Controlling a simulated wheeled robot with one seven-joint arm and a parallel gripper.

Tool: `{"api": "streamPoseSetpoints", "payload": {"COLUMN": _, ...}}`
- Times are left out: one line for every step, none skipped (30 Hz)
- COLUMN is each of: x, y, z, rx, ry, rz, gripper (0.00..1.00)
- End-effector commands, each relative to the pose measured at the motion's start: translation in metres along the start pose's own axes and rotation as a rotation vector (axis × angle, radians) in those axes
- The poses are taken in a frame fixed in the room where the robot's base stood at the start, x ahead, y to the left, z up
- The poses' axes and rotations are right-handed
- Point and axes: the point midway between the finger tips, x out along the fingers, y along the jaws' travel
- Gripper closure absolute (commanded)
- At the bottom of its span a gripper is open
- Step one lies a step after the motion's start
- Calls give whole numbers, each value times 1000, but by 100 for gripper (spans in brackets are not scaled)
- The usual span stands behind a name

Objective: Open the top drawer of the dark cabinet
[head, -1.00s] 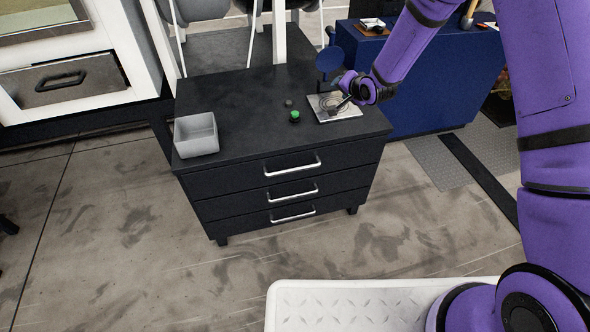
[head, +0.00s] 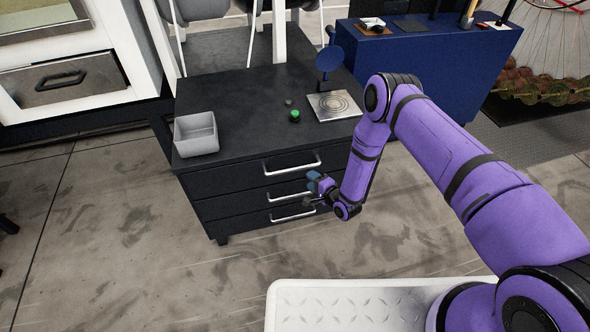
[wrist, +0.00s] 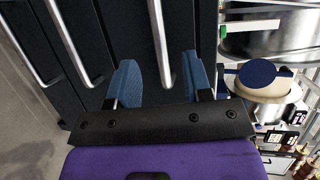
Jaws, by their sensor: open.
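The dark cabinet (head: 240,184) has three drawers, each with a silver bar handle, and all look shut. The top drawer handle (head: 293,167) is the rightmost bar in the wrist view (wrist: 159,45). My gripper (head: 314,186) is in front of the drawer faces, near the right ends of the handles. In the wrist view its blue fingers (wrist: 161,78) are apart, with the top handle's near end showing between them. I cannot tell how far the fingertips are from the handle. The middle handle (head: 291,192) is partly covered by my gripper in the head view.
On the cabinet top are a grey bin (head: 196,138), a green button (head: 295,115), a silver plate (head: 334,106) and a dark blue disc on a stand (head: 330,60). A blue cabinet (head: 425,70) stands behind at right. The floor (head: 130,240) in front is clear.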

Motion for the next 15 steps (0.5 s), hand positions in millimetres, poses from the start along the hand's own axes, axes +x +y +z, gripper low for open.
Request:
{"api": "streamPoseSetpoints", "payload": {"x": 0, "y": 3, "z": 2, "rx": 7, "ry": -2, "rz": -4, "gripper": 54}}
{"api": "streamPoseSetpoints", "payload": {"x": 0, "y": 4, "z": 2, "rx": 9, "ry": -2, "rz": -7, "gripper": 54}}
{"api": "streamPoseSetpoints", "payload": {"x": 2, "y": 5, "z": 2, "rx": 10, "ry": -3, "rz": -9, "gripper": 54}}
{"api": "streamPoseSetpoints", "payload": {"x": 5, "y": 5, "z": 2, "rx": 10, "ry": -3, "rz": -9, "gripper": 54}}
{"api": "streamPoseSetpoints", "payload": {"x": 8, "y": 5, "z": 2, "rx": 10, "ry": -3, "rz": -9, "gripper": 54}}
{"api": "streamPoseSetpoints", "payload": {"x": 12, "y": 5, "z": 2, "rx": 10, "ry": -4, "rz": -9, "gripper": 54}}
{"api": "streamPoseSetpoints", "payload": {"x": 16, "y": 5, "z": 3, "rx": 9, "ry": -4, "rz": -9, "gripper": 54}}
{"api": "streamPoseSetpoints", "payload": {"x": 21, "y": 4, "z": 3, "rx": 9, "ry": -4, "rz": -10, "gripper": 54}}
{"api": "streamPoseSetpoints", "payload": {"x": 28, "y": 4, "z": 3, "rx": 9, "ry": -4, "rz": -9, "gripper": 54}}
{"api": "streamPoseSetpoints", "payload": {"x": 33, "y": 4, "z": 3, "rx": 8, "ry": -4, "rz": -9, "gripper": 54}}
{"api": "streamPoseSetpoints", "payload": {"x": 38, "y": 5, "z": 3, "rx": 8, "ry": -4, "rz": -9, "gripper": 54}}
{"api": "streamPoseSetpoints", "payload": {"x": 46, "y": 4, "z": 3, "rx": 8, "ry": -5, "rz": -9, "gripper": 54}}
{"api": "streamPoseSetpoints", "payload": {"x": 52, "y": 4, "z": 4, "rx": 8, "ry": -5, "rz": -9, "gripper": 54}}
{"api": "streamPoseSetpoints", "payload": {"x": 57, "y": 4, "z": 3, "rx": 8, "ry": -4, "rz": -10, "gripper": 54}}
{"api": "streamPoseSetpoints", "payload": {"x": 64, "y": 4, "z": 3, "rx": 8, "ry": -3, "rz": -9, "gripper": 54}}
